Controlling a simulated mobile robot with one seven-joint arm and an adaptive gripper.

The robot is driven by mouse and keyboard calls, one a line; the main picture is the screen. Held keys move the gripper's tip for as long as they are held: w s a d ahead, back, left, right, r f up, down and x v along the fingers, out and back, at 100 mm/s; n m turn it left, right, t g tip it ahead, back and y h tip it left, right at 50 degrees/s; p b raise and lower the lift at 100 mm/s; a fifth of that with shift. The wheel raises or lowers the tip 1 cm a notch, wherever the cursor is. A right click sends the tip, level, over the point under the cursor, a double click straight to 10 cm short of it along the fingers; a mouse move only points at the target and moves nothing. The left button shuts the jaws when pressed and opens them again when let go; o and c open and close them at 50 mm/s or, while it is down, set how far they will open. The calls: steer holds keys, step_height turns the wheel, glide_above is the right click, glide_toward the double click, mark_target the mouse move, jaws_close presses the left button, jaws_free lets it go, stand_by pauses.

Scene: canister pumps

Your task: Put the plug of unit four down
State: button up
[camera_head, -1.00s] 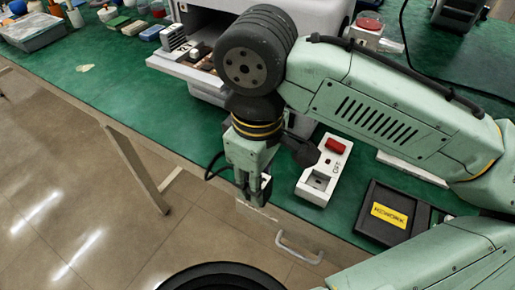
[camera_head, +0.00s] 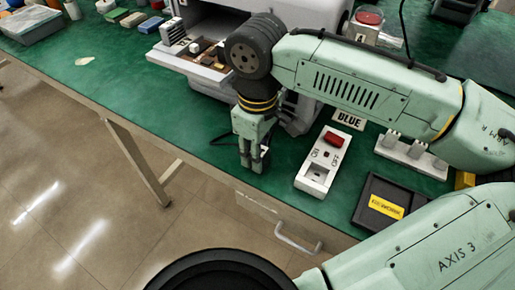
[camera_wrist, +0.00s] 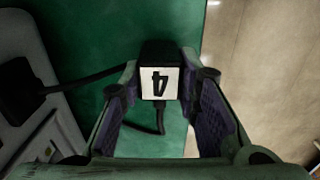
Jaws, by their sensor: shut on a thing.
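My gripper (camera_head: 254,163) points down over the front part of the green table, near its edge. It is shut on the black plug (camera_wrist: 160,55) with a white label marked 4, which shows between the finger pads in the wrist view. The label appears upside down there. A black cable (camera_wrist: 85,80) runs from near the plug to the left. In the head view the plug is mostly hidden by the fingers.
A white socket box (camera_head: 316,176) with a red switch stands right of my gripper. Beside it is a black tray (camera_head: 362,208) with a yellow label. A grey machine (camera_head: 305,18) with an open drawer stands behind. Bare green table (camera_head: 170,115) lies to the left.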

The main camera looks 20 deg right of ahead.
steer(key=shift+f, duration=0.3)
steer(key=o, duration=1.1)
steer(key=shift+r, duration=0.1)
steer(key=shift+o, duration=0.2)
step_height(320, 180, up, 12)
steer(key=shift+r, duration=0.25)
